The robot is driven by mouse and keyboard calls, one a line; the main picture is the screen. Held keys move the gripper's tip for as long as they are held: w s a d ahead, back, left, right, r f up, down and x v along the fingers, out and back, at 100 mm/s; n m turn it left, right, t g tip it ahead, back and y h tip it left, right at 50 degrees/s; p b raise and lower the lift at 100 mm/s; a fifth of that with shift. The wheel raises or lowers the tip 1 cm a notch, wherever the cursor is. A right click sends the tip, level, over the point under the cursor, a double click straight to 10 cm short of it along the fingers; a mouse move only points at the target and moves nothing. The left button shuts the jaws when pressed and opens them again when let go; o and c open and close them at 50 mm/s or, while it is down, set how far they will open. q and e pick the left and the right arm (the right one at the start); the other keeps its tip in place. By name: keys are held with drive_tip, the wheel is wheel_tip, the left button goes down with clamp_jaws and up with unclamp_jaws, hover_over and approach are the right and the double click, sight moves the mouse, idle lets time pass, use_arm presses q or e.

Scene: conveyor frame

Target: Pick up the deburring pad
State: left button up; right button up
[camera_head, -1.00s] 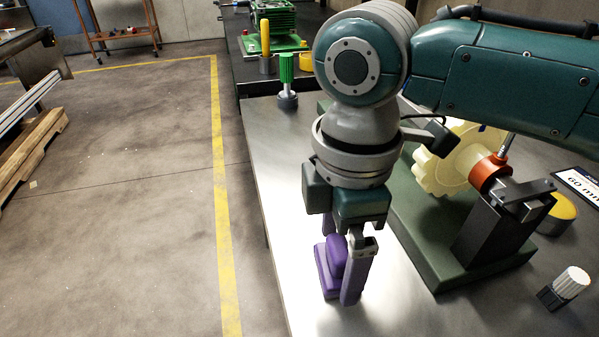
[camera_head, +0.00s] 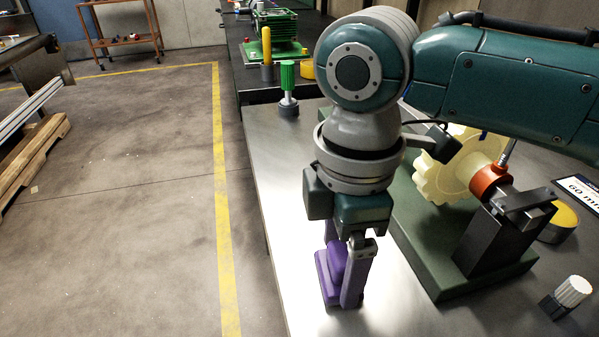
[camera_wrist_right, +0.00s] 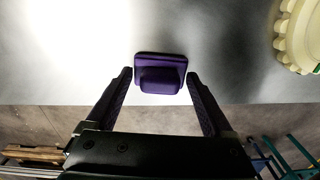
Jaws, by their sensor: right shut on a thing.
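The deburring pad (camera_head: 324,278) is a purple block with a raised grip, at the front left edge of the metal bench. It also shows in the right wrist view (camera_wrist_right: 160,72), between the fingertips. My right gripper (camera_head: 346,284) points down, with its purple-faced fingers on either side of the pad, and is shut on it. In the head view the near finger hides part of the pad. I cannot tell whether the pad touches the bench. My left gripper is not in view.
The metal bench (camera_head: 285,190) has a dark green fixture base (camera_head: 440,280) with a cream gear (camera_head: 445,175) right of the gripper. A green-handled tool (camera_head: 288,85) stands behind. A white-capped knob (camera_head: 572,290) is at the right. Bench surface left of the gripper is clear.

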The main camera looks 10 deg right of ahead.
sight(341, 253)
wheel_tip(341, 253, up, 20)
drive_tip(key=p, duration=0.4)
drive_tip(key=shift+f, duration=0.15)
